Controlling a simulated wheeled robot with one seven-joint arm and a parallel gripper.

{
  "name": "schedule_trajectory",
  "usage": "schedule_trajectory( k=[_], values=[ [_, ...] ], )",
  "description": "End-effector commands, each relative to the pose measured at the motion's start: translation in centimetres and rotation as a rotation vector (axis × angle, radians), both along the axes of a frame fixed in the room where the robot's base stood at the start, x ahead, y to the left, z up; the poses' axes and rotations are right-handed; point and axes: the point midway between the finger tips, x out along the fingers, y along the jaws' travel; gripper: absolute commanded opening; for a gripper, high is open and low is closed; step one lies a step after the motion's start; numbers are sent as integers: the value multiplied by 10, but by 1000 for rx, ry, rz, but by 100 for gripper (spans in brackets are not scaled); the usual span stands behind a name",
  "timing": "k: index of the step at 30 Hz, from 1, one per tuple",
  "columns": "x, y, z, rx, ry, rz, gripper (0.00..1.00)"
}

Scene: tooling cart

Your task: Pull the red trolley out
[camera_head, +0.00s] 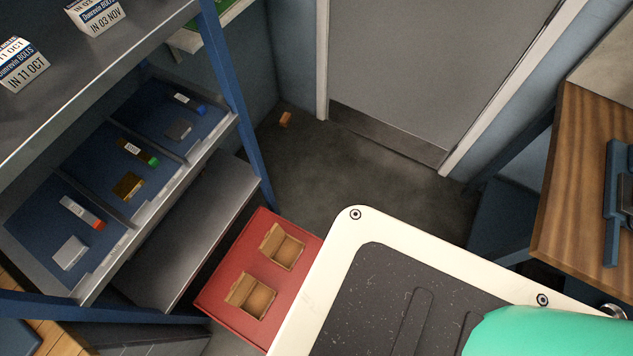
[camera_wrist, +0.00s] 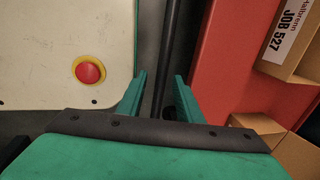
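The red trolley (camera_head: 222,289) stands low beside the blue-framed shelf rack, partly hidden by my own base in the head view. Two open cardboard boxes sit on it. In the wrist view its red edge (camera_wrist: 211,75) runs down the right of my gripper (camera_wrist: 160,78). A dark thin bar (camera_wrist: 171,40), perhaps the trolley's handle, lies in line with the gap between my green fingers. The fingers are apart, with space visible on both sides of the bar. I cannot tell how deep the bar sits between them. My gripper's fingers are not visible in the head view.
The shelf rack (camera_head: 225,80), with bins and small parts, stands at left. Open floor (camera_head: 340,170) lies beyond the trolley, up to a grey door (camera_head: 410,60). A small brown block (camera_head: 286,119) lies there. A wooden bench (camera_head: 580,180) is at right.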

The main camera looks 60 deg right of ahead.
Motion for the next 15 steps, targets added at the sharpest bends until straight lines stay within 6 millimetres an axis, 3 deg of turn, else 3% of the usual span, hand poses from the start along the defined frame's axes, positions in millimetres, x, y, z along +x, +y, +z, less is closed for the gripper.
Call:
schedule_trajectory(
  k=[8, 15],
  values=[
    [0, -2, 4, -3, -3, 0, 32],
    [-4, -1, 27, -4, -3, 2, 32]
  ],
)
